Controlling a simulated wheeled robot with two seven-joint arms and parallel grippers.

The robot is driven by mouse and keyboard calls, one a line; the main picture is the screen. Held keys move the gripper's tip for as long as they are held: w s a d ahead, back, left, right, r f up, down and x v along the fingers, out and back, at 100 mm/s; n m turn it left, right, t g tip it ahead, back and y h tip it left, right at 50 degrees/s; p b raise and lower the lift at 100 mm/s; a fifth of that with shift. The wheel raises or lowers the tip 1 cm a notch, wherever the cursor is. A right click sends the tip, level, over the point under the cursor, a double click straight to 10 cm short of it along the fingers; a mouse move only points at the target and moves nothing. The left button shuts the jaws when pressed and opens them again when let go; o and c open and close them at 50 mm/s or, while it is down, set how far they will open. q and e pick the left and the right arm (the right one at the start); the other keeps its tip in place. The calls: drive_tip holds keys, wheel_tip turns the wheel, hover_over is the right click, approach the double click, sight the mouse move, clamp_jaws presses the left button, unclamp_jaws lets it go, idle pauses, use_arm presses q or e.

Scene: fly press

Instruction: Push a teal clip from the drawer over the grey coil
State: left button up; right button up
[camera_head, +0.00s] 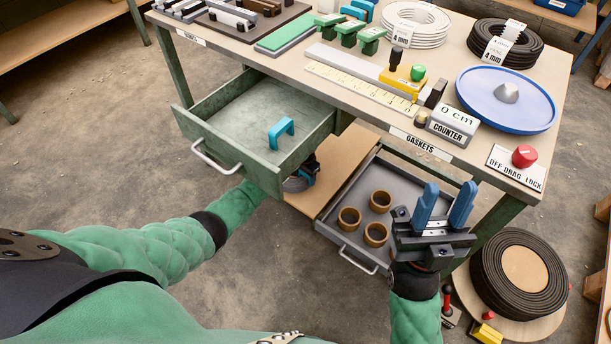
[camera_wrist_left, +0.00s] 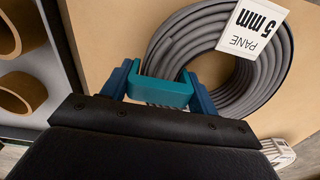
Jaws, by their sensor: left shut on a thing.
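The grey coil (camera_wrist_left: 215,70) lies on a wooden shelf with a white "PANE 5 mm" tag (camera_wrist_left: 254,28). My left gripper (camera_wrist_left: 160,90) is shut on a teal clip (camera_wrist_left: 162,93), at the coil's near left edge. I cannot tell how far the clip sits over the strands. In the head view the coil (camera_head: 297,184) and my left gripper (camera_head: 308,170) are partly hidden below the open green drawer (camera_head: 225,140). Another teal-blue clip (camera_head: 281,132) stands in that drawer. My right gripper (camera_head: 443,207) is open and empty, its blue fingers apart.
A lower grey drawer (camera_head: 340,238) is open with three brown rings (camera_head: 349,218). The bench top (camera_head: 330,80) carries a yellow gauge (camera_head: 402,80), coils and a blue dish (camera_head: 530,100). A dark coil (camera_head: 490,285) lies on a disc at the right. The floor at left is clear.

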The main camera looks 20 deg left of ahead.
use_arm(q)
drive_tip(key=shift+f+b, duration=0.35)
drive_tip(key=shift+f, duration=0.55)
idle(0.8)
drive_tip(key=o, duration=1.4)
drive_tip(key=shift+c, duration=0.2)
